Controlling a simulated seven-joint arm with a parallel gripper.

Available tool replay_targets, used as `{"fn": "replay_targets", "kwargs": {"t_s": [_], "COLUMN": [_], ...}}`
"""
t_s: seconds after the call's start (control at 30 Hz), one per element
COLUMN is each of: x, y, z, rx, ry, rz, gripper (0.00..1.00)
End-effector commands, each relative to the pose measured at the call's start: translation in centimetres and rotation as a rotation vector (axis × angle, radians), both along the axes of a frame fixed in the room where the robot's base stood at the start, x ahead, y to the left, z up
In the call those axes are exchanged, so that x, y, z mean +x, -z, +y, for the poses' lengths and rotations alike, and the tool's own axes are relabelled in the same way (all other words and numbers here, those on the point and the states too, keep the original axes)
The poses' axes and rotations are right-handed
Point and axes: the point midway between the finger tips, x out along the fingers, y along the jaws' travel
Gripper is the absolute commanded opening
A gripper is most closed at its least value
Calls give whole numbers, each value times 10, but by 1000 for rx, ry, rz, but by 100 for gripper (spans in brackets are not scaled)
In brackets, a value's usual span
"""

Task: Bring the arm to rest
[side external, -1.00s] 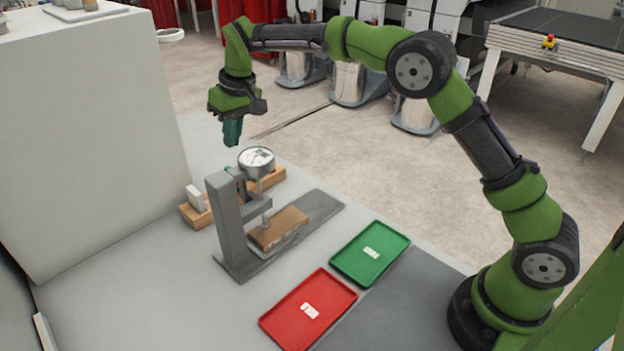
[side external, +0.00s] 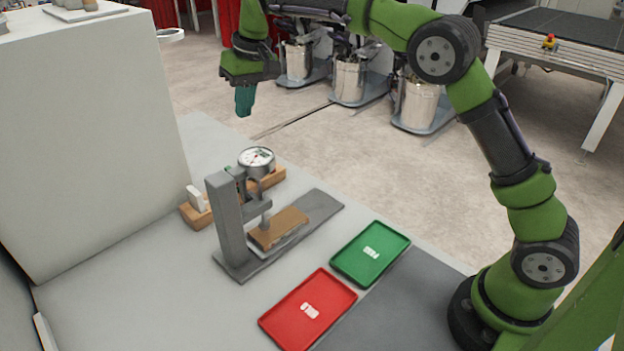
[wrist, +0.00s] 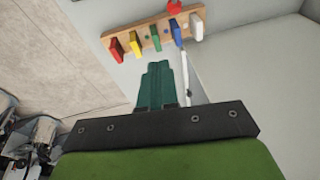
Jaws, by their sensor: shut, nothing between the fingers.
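My gripper (side external: 244,101) is shut and empty, with its dark green fingers pointing down. It hangs in the air above and behind the grey gauge stand (side external: 229,225), clear of everything. In the wrist view its closed fingers (wrist: 157,84) point towards a wooden block rack. My arm arches from its base at the right up and over to the left.
The gauge stand has a round dial (side external: 256,158) and a brown block (side external: 278,229) on its base. A green tray (side external: 352,276) and a red tray (side external: 283,322) lie in front. A wooden rack (wrist: 106,36) holds several coloured pieces. A tall grey cabinet (side external: 90,150) stands left.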

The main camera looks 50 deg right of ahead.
Motion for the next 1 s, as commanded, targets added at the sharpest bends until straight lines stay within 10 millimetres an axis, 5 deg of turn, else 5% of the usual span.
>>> {"fn": "replay_targets", "kwargs": {"t_s": [0.37, 0.7, 0.9, 1.0], "x": [-118, -251, -304, -315], "y": [-19, 5, 23, 21], "z": [-33, -54, -60, -62], "rx": [86, 161, 184, 189], "ry": [119, 235, 271, 277], "rz": [-100, -230, -299, -330], "gripper": [0, 0, 0, 0]}}
